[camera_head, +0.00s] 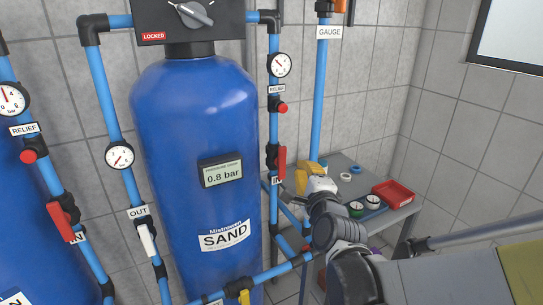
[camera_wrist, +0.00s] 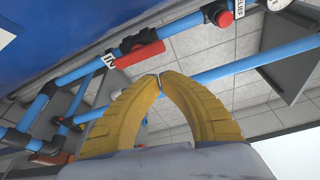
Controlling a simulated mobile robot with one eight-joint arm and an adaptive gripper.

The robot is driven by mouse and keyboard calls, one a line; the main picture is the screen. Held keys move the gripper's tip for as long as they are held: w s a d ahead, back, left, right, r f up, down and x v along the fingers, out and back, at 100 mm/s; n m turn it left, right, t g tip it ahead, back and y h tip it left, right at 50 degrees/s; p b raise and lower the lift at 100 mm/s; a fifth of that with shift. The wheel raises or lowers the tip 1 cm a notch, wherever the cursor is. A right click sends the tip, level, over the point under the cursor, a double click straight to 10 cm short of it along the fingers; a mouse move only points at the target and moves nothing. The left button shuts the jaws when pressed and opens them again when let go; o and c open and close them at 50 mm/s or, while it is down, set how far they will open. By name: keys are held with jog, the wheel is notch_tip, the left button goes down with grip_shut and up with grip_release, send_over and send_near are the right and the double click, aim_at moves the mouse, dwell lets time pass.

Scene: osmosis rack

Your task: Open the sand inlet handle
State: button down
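The sand inlet handle (camera_head: 282,162) is red and sits on the blue pipe right of the blue SAND tank (camera_head: 200,130), just above the IN label (camera_head: 277,181). It lies roughly along its pipe. In the wrist view the red handle (camera_wrist: 136,54) is above and left of my fingertips, with the IN label partly hidden. My gripper (camera_head: 305,175) is to the right of the handle and apart from it. In the wrist view my gripper (camera_wrist: 160,77) has yellow fingers whose tips come together with nothing visible between them.
A grey table (camera_head: 350,165) with a red tray (camera_head: 393,194) and small gauges stands behind my arm. A vertical blue pipe (camera_head: 318,110) rises behind the gripper. A red relief knob (camera_head: 282,108) is above the handle. The white OUT handle (camera_head: 147,240) is left of the tank.

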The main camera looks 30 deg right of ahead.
jog(key=shift+v, duration=0.9)
dwell(0.5)
jog(key=s+a+f+n+g+y, duration=0.2)
jog(key=a+f+n, duration=0.1)
jog(key=a+n, duration=0.35)
jog(key=s+a+f+n+g+y, duration=0.2)
jog(key=a+n+y, duration=0.1)
jog(key=a+n, duration=0.35)
jog(key=s+a+f+n+g, duration=0.1)
jog(key=s+f+n+g, duration=0.1)
jog(key=s+n, duration=0.3)
jog(key=s+a+f+n+g, duration=0.1)
jog(key=s+f+n+g, duration=0.1)
jog(key=s+n, duration=0.3)
jog(key=shift+s+a+f+n+g, duration=0.2)
jog(key=shift+s+a+n+g, duration=0.2)
jog(key=shift+s+g, duration=0.4)
